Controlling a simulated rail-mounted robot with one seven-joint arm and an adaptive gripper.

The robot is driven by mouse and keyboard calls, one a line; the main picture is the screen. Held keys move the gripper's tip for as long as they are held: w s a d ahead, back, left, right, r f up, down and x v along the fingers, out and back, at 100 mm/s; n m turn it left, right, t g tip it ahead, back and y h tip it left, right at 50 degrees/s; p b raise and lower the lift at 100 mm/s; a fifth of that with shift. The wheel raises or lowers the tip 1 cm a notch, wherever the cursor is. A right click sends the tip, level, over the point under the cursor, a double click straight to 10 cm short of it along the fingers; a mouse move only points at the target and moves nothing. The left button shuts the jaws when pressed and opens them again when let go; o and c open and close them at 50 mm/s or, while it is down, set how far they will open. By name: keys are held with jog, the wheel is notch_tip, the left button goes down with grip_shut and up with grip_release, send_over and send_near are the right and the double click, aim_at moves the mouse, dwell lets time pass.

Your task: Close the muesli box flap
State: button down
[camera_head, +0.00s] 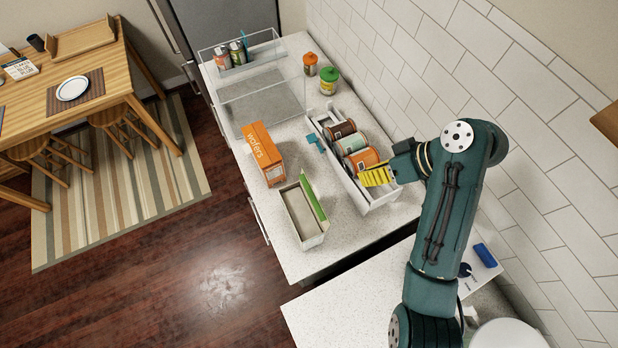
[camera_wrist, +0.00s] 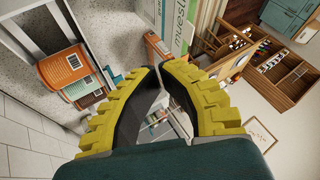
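The muesli box (camera_head: 311,242) stands on the counter at the front left, its top open. Its green flap (camera_head: 314,202) stands raised along the box's right side. In the wrist view a green and white panel of the muesli box (camera_wrist: 180,25) with part of its lettering shows at the top, beyond the fingertips. My gripper (camera_head: 364,178) is to the right of the box, above the near end of the white organizer, and apart from the flap. In the wrist view its yellow fingertips (camera_wrist: 159,68) meet or nearly meet, with nothing held between them.
An orange wafers box (camera_head: 263,155) stands behind the muesli box. The white organizer (camera_head: 380,205) holds several cans and jars (camera_head: 354,145). Two lidded jars (camera_head: 328,81) and a clear bin (camera_head: 240,95) stand farther back. A tiled wall (camera_head: 440,70) bounds the right.

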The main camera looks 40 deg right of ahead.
aim_at(312, 199)
jog(key=a+r+b+x, duration=0.1)
jog(key=a+b+x, duration=0.1)
jog(key=b+x, duration=0.4)
jog(key=shift+x, duration=2.55)
jog(key=shift+a, duration=0.2)
